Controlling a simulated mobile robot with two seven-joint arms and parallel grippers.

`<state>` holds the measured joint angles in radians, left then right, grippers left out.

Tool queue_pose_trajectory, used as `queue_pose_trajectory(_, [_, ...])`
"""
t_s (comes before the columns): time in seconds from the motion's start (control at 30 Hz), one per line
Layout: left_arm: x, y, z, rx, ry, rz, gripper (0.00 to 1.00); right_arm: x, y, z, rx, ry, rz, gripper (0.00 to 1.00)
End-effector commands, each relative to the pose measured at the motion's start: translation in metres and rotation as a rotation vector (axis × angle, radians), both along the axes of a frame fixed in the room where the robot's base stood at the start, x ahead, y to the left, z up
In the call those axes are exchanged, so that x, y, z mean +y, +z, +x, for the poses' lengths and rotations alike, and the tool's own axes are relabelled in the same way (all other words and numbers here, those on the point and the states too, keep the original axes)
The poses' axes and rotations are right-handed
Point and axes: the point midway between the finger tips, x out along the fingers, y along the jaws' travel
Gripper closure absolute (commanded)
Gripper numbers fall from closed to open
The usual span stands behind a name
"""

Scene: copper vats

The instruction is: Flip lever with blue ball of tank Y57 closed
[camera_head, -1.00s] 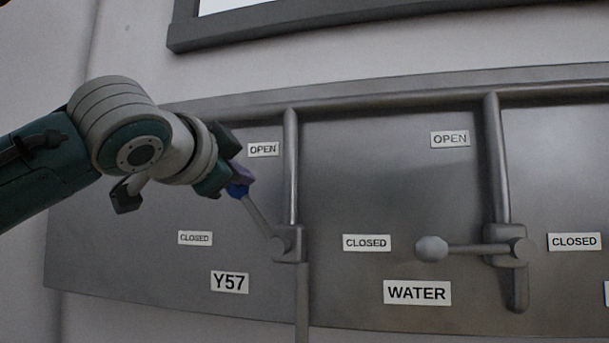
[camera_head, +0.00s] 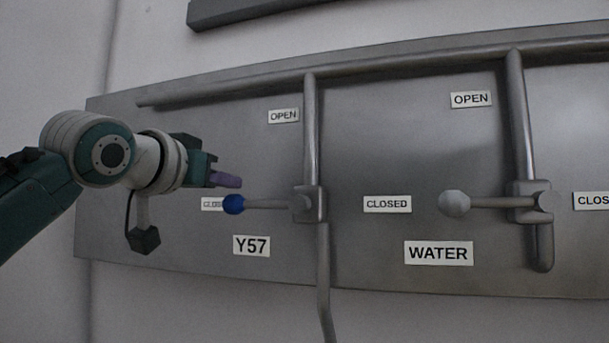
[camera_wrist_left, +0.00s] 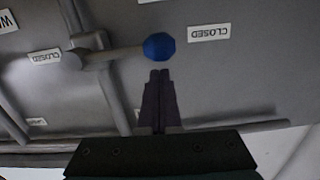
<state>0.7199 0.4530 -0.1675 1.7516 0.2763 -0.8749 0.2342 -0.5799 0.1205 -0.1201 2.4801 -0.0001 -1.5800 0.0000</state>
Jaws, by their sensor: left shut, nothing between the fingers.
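The Y57 lever (camera_head: 270,204) lies level, pointing left from its valve, with its blue ball (camera_head: 233,204) partly over the CLOSED label (camera_head: 211,203). The Y57 label (camera_head: 251,246) is below it. My left gripper (camera_head: 227,180) is just above the ball, its purple fingers shut and empty. In the left wrist view, the blue ball (camera_wrist_left: 159,47) sits just beyond the shut fingertips (camera_wrist_left: 160,74); I cannot tell whether they touch it. My right gripper is not in view.
The WATER lever (camera_head: 490,203) with a grey ball also lies level, right of Y57. OPEN labels (camera_head: 283,115) sit higher on the grey metal panel. Vertical pipes (camera_head: 311,130) rise from both valves. Space left of the Y57 lever is clear apart from my arm.

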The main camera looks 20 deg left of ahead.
Motion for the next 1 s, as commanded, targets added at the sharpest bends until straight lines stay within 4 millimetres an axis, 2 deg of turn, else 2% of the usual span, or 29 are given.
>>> queue_pose_trajectory(0.3, [0.002,-0.008,0.000,0.002,0.000,-0.080,1.00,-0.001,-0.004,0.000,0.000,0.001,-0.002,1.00])
queue_pose_trajectory(0.77, [0.003,-0.009,0.000,0.003,0.000,-0.086,1.00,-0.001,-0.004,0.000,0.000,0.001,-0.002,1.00])
queue_pose_trajectory(0.87, [0.003,-0.007,0.000,0.003,0.000,-0.086,1.00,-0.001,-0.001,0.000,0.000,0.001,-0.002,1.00])
queue_pose_trajectory(1.0, [0.003,0.008,0.002,0.003,0.000,-0.086,1.00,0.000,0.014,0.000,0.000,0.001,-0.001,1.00])
